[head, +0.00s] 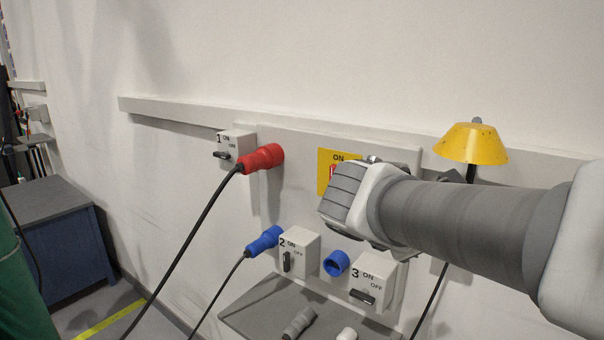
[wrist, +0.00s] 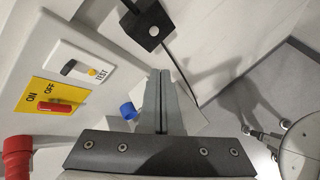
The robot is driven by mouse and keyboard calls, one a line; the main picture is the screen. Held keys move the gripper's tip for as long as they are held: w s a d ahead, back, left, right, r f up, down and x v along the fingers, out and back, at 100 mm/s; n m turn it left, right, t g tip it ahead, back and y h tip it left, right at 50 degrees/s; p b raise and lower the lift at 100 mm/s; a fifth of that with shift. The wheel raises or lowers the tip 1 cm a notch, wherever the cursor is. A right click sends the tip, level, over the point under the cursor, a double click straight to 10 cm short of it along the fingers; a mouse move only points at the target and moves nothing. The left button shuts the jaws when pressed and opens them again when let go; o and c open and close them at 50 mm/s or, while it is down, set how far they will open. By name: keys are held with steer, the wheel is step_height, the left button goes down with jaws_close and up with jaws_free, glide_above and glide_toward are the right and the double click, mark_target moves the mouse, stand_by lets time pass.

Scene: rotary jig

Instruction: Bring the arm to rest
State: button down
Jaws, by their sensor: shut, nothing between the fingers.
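My arm reaches in from the right in the head view, its wrist in front of the wall panel (head: 298,141). My gripper (wrist: 163,75) shows in the wrist view with both fingers pressed together and nothing between them. The fingers are hidden behind the wrist in the head view. They appear apart from the yellow ON/OFF plate (wrist: 40,95) with its red switch (wrist: 56,107), which is on the left in the wrist view. A blue socket (wrist: 127,111) shows just left of the fingers; I cannot tell the gap in depth.
Switch box 1 (head: 236,144) has a red plug (head: 262,158) beside it. Box 2 (head: 300,250) has a blue plug (head: 265,240); box 3 (head: 374,282) is lower right. A grey shelf (head: 250,317) sits below. A yellow lamp (head: 471,143) stands behind my arm. The upper wall is clear.

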steer(key=s+a+f+m+g+y+b, duration=0.1)
steer(key=s+f+m+y, duration=0.3)
steer(key=m, duration=0.5)
steer(key=s+a+f+m+g+y+b, duration=0.1)
steer(key=s+a+f+m+y+b, duration=0.1)
steer(key=s+f+m, duration=0.6)
steer(key=s+a+m+y, duration=0.1)
steer(key=s, duration=0.2)
steer(key=shift+a+f+y, duration=0.15)
steer(key=shift+a+y, duration=0.2)
steer(key=shift+y, duration=0.05)
steer(key=c, duration=1.6)
jaws_free()
